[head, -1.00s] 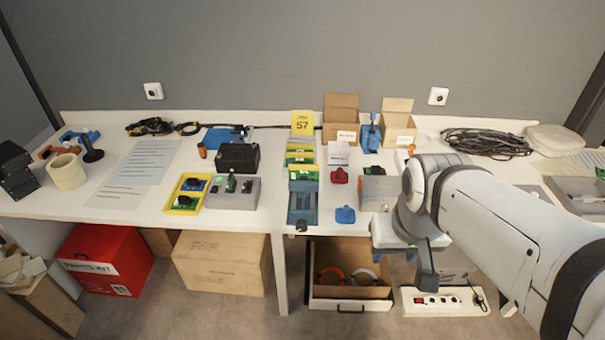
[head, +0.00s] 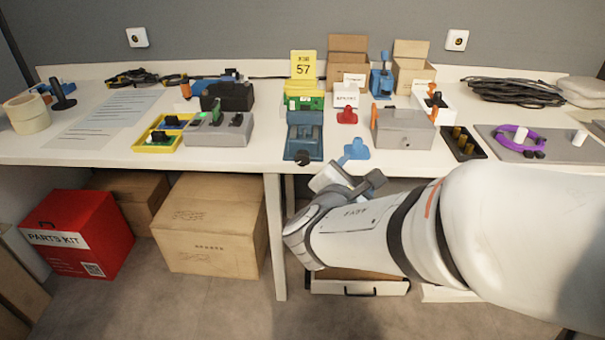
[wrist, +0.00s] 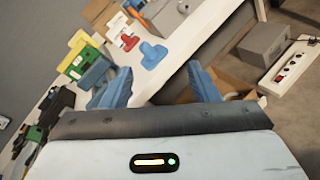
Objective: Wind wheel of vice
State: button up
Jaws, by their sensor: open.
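The blue vice (head: 304,142) stands at the table's front edge in the head view. Its black wheel (head: 303,157) faces the front, and a green board sits at its back end. In the wrist view the vice (wrist: 92,76) is to the left, partly behind my left finger; its wheel cannot be made out there. My gripper (wrist: 160,88) has two blue fingers, spread apart with nothing between them. In the head view my gripper's body is below and right of the vice, in front of the table edge, and its fingertips cannot be made out.
A blue knobbed piece (head: 356,150) and a red one (head: 347,116) lie right of the vice. A grey box (head: 403,130) stands further right, a grey switch unit (head: 218,130) to the left. An open carton (head: 358,285) is under the table. Bare tabletop lies left of the vice.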

aim_at(302, 161)
jog(key=a+f+n+t+y+b, duration=0.45)
jog(key=a+n, duration=0.25)
jog(key=a, duration=0.3)
jog(key=shift+g+y, duration=0.45)
jog(key=shift+y, duration=0.2)
jog(key=w, duration=0.3)
jog(key=w+b, duration=0.1)
jog(key=w, duration=0.4)
jog(key=shift+w+a+b, duration=0.25)
jog(key=shift+w+b, duration=0.1)
jog(key=shift+c, duration=0.5)
